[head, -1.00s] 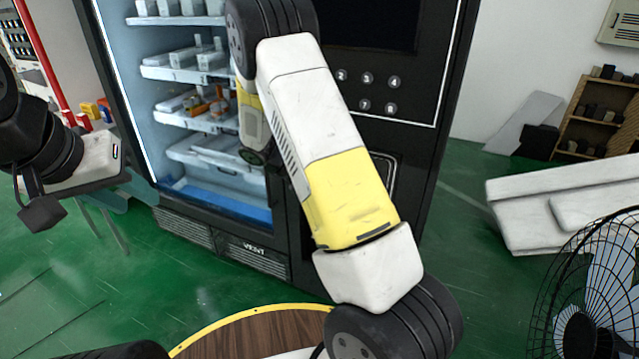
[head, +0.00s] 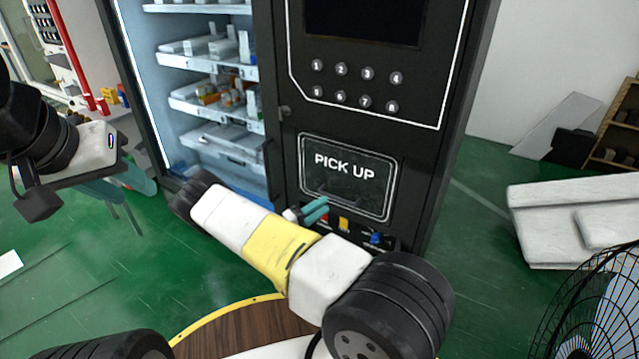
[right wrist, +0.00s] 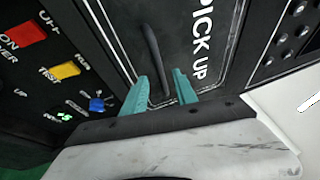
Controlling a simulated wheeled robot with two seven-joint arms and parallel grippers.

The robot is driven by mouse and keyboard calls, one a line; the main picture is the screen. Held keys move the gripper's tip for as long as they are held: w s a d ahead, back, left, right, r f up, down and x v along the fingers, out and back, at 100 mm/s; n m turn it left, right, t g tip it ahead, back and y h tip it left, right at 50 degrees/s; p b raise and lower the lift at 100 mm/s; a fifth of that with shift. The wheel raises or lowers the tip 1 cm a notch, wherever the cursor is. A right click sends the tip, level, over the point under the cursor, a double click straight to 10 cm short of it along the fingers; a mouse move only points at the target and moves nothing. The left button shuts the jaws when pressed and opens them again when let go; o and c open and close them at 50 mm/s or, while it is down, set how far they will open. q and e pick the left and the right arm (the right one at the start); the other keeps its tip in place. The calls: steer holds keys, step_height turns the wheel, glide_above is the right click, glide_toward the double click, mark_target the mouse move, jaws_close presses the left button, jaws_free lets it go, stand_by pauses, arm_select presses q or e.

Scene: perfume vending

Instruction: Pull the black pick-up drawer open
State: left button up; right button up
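The black pick-up drawer (head: 345,158), marked PICK UP, is a flush panel in the lower right of the vending machine front and looks closed. Its dark bar handle (right wrist: 153,52) shows in the right wrist view. My right gripper (right wrist: 160,76) is open, its two teal fingers apart, with the handle's near end appearing between them. I cannot tell whether they touch the handle. In the head view my right gripper (head: 318,208) is at the drawer's lower edge. My left gripper (head: 138,180) is at the left, away from the drawer, and its finger gap is unclear.
Red (right wrist: 22,36), yellow (right wrist: 66,70) and blue (right wrist: 97,104) controls sit on the panel below the drawer. A keypad (head: 355,87) is above it. A fan (head: 590,300) and white slabs (head: 570,215) stand at the right. Green floor lies in front of the machine.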

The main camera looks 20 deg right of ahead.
mark_target(335, 197)
steer(key=x, duration=0.6)
steer(key=shift+d, duration=0.1)
steer(key=shift+c, duration=0.4)
jaws_close()
stand_by(0.9)
